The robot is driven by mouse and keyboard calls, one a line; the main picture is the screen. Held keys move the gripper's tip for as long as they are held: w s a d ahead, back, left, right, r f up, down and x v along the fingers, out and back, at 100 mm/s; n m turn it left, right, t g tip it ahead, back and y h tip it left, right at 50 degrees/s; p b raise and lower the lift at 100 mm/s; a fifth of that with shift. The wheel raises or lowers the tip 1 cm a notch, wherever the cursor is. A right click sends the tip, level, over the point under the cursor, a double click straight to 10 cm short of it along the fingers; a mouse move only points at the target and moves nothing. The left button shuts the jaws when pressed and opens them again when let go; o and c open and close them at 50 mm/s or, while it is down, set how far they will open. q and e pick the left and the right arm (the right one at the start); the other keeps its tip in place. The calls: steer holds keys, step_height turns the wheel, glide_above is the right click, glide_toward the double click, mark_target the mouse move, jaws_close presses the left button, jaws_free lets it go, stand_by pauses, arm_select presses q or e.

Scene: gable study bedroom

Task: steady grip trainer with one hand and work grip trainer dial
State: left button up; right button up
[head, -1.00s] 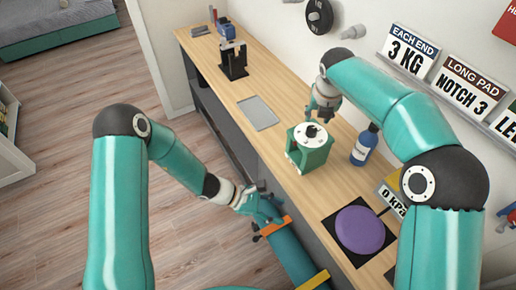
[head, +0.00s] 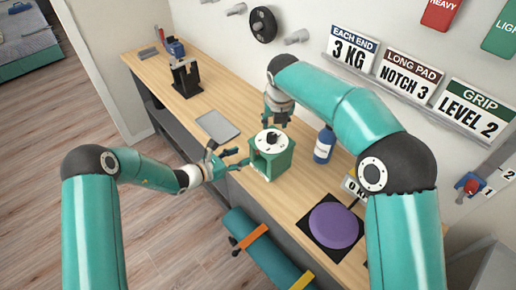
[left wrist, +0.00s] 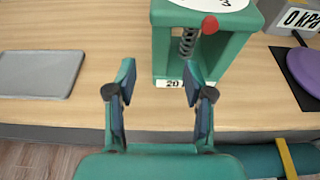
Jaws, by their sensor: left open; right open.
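The green grip trainer (head: 273,162) stands upright on the wooden bench, with a white dial (head: 268,137) and a black knob on its top. In the left wrist view the trainer (left wrist: 160,38) shows a spring, a red ball and a "20" label; its dial (left wrist: 212,3) is cut off by the top edge. My left gripper (head: 238,158) is open, in front of the trainer on its left side, with nothing between its fingers. In the left wrist view its fingers (left wrist: 158,85) point toward the trainer's base. My right gripper (head: 277,117) is open, just behind and above the dial.
A blue bottle (head: 324,146) stands right of the trainer. A purple disc (head: 334,226) on a black pad lies nearer. A grey tray (head: 217,126) lies to the left. A teal roll (head: 262,250) is beside the bench front. Wall signs include "GRIP LEVEL 2" (head: 471,112).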

arm_select(q)
steer(key=x, duration=1.1)
steer(key=shift+s+f, duration=0.1)
jaws_close()
stand_by(0.7)
